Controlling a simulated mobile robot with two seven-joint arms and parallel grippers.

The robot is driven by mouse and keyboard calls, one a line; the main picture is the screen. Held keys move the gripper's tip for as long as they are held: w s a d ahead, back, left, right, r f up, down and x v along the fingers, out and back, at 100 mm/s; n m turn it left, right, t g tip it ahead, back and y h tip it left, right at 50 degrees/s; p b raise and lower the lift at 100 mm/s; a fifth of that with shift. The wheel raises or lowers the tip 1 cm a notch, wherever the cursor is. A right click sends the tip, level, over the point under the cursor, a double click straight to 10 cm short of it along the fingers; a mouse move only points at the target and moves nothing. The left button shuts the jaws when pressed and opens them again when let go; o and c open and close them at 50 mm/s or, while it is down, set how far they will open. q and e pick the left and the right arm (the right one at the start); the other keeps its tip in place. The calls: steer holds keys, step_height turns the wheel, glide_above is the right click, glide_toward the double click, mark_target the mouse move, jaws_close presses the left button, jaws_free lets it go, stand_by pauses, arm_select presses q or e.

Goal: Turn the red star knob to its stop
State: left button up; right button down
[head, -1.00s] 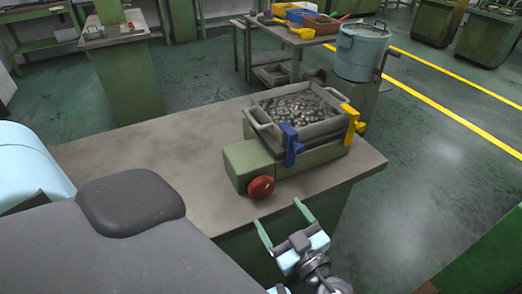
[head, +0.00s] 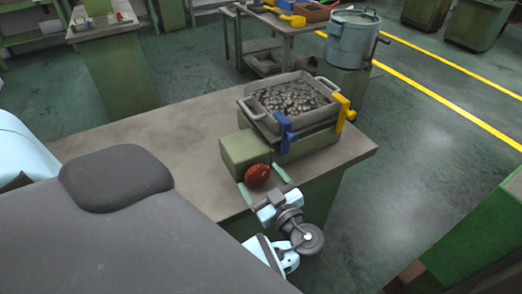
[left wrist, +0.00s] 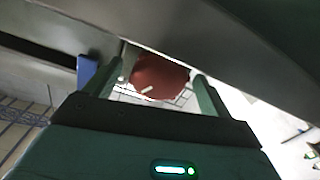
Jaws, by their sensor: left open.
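The red star knob (head: 257,175) sits on the front end of a green box (head: 243,150) on the bench. In the left wrist view the knob (left wrist: 160,75) shows dark red with a short pale mark, between the two green fingers. My left gripper (head: 260,178) is open, with a finger to either side of the knob in the head view. The wrist view shows gaps beside the knob, so the fingers do not appear closed on it. Exact depth of the fingers along the knob is hard to tell. My right gripper is not in view.
A grey tray of small metal parts (head: 290,98) sits above the box, with a blue clamp (head: 284,128) and a yellow clamp (head: 345,113) at its sides. The bench top (head: 180,135) left of the box is clear. A light-blue drum (head: 352,45) stands behind.

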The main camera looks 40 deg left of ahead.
arm_select(q)
steer(key=c, duration=1)
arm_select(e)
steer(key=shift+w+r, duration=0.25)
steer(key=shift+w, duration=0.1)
arm_select(q)
steer(key=m, duration=0.4)
steer(key=shift+s, duration=0.1)
steer(key=shift+m+p, duration=0.3)
steer(key=shift+m, duration=1.1)
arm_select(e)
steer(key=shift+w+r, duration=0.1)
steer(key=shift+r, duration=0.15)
arm_select(q)
steer(key=o, duration=1)
